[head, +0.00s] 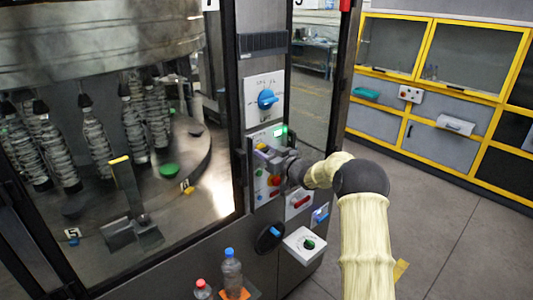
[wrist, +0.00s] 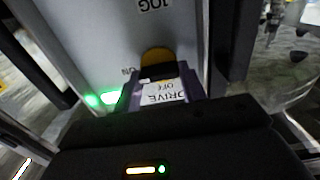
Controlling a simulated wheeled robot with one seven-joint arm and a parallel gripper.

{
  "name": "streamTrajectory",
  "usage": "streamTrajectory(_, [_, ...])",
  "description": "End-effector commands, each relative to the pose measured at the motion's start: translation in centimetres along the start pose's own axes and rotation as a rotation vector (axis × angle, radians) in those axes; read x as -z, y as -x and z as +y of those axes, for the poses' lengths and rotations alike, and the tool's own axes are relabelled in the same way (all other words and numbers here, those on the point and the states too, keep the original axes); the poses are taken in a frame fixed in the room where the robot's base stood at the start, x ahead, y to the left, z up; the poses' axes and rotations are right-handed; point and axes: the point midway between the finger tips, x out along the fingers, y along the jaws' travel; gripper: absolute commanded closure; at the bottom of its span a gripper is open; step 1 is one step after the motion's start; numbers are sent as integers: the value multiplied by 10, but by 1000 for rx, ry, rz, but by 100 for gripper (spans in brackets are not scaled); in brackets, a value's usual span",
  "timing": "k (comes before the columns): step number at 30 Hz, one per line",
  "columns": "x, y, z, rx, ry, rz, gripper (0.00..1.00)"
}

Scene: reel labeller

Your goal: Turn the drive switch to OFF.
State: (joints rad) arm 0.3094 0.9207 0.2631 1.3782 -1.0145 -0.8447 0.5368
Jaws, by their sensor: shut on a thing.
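The drive switch (wrist: 157,57) shows in the wrist view as a yellow round part with a dark bar across it. A white label (wrist: 162,93) reading DRIVE and OFF sits by it, and ON is printed beside the yellow part. My gripper (head: 268,156) is at the machine's control panel in the head view, shut on the drive switch. The gripper hides most of the switch there, with a bit of yellow showing at its tip. Which position the switch points to cannot be told.
A green lamp (head: 281,131) is lit near the gripper. A blue dial (head: 267,99) is above; red and blue controls (head: 302,201) and a white box with a green knob (head: 308,244) are below. Glass doors are left. Bottles (head: 232,272) stand low in front. Open floor lies right.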

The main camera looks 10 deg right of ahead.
Motion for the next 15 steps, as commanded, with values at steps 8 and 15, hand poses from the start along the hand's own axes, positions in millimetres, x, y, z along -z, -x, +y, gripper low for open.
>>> streamTrajectory(8, [-4,0,-1,1,90,1,82])
streamTrajectory(15, [-6,0,-2,1,255,1,82])
